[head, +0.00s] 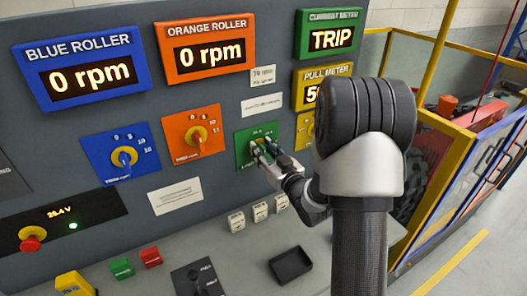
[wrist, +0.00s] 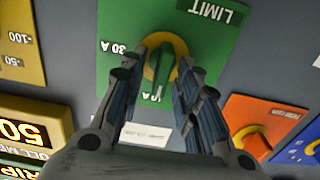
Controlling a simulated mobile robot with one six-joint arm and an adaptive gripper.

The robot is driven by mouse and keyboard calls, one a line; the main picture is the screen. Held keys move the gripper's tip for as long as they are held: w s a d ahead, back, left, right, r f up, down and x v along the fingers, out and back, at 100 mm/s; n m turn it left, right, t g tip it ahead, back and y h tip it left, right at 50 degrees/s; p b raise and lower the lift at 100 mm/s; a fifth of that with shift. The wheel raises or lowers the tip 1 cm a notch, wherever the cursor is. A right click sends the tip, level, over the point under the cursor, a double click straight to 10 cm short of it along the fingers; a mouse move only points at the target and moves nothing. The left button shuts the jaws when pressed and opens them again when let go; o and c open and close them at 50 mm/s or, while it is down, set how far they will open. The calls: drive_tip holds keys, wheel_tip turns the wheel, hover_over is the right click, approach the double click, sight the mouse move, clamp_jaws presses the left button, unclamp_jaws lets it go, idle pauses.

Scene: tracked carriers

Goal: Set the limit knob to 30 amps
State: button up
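The limit knob (wrist: 167,64) is green on a yellow ring, on a green panel marked LIMIT (wrist: 110,22). In the wrist view, which is upside down, its grip bar runs roughly up and down, with its lower end near the 10 A mark. The 30 A mark (wrist: 128,48) is to its left. My gripper (wrist: 161,68) has its fingers spread, one on each side of the knob, with yellow ring showing between bar and fingers. In the head view my gripper (head: 262,152) is in front of the green panel (head: 242,140) and hides most of the knob.
The current meter (head: 331,37) reads TRIP. The blue roller display (head: 85,74) and orange roller display (head: 207,54) read 0 rpm. An orange knob panel (head: 178,122) is left of the green one. A black tray (head: 290,281) lies below.

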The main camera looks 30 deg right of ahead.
drive_tip(key=shift+c, duration=0.5)
clamp_jaws()
drive_tip(key=m, duration=0.4)
drive_tip(key=shift+d+f+b, duration=0.1)
drive_tip(key=shift+d+b, duration=0.1)
drive_tip(key=shift+b, duration=0.15)
drive_tip(key=m, duration=0.4)
drive_tip(key=m+p, duration=0.1)
drive_tip(key=m, duration=0.4)
drive_tip(key=f+m+p, duration=0.1)
drive_tip(key=m, duration=0.3)
drive_tip(key=shift+d+m, duration=0.3)
drive_tip(key=shift+d, duration=0.1)
idle(0.3)
